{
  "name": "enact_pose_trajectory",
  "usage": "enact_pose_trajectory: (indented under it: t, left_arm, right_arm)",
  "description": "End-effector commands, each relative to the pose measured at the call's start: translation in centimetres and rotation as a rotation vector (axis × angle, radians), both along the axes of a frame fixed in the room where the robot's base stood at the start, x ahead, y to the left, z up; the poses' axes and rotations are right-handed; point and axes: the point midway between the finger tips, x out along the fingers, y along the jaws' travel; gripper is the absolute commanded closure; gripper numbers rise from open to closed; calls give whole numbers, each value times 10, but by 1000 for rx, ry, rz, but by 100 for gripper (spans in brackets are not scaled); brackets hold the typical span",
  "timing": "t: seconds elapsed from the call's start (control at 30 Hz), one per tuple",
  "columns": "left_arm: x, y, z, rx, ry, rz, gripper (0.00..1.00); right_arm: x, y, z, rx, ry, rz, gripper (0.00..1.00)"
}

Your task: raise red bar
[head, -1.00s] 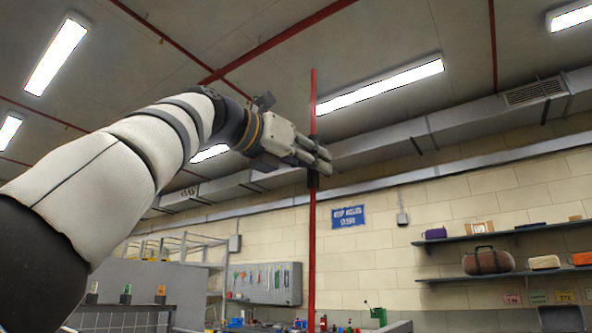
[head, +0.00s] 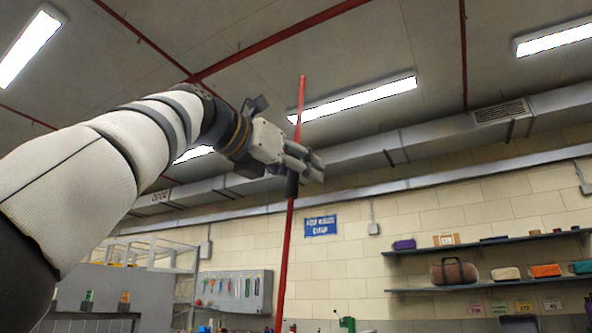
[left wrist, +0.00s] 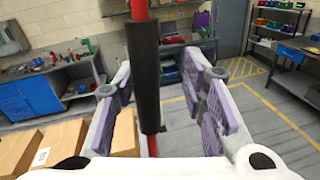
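The red bar (head: 285,255) stands nearly upright in the head view, its top leaning slightly right. Its top end is free in the air below the ceiling, and its lower end runs out of the picture. A black grip sleeve (left wrist: 143,75) is around the bar, and part of it shows below my fingers in the head view (head: 292,186). My left gripper (head: 303,160) is at the sleeve. In the left wrist view its fingers (left wrist: 165,100) are spread on either side of the bar, with a clear gap on the right side. My right gripper is not in view.
Wall shelves (head: 480,245) with bags and boxes are at the right. A grey tool panel (head: 235,290) hangs on the far wall. The left wrist view shows a blue-drawered workbench (left wrist: 50,90), cardboard boxes (left wrist: 55,145) and open floor with yellow lines (left wrist: 260,110).

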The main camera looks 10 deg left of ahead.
Motion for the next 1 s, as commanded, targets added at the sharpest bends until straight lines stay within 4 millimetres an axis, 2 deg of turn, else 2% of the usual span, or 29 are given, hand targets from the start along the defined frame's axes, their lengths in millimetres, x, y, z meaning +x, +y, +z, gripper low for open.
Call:
enact_pose_trajectory:
  t: [0.27, 0.47, 0.7, 1.0]
  left_arm:
    - [-3, 6, 3, -7, -1, 7, 62]
    - [-22, 14, 2, -8, 1, 4, 62]
    - [-56, 35, 1, -1, 2, 4, 62]
    - [-64, 39, 2, -1, 0, 1, 62]
  right_arm:
    - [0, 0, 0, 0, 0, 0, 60]
    - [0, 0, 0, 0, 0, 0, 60]
    - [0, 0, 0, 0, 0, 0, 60]
    - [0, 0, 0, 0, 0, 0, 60]
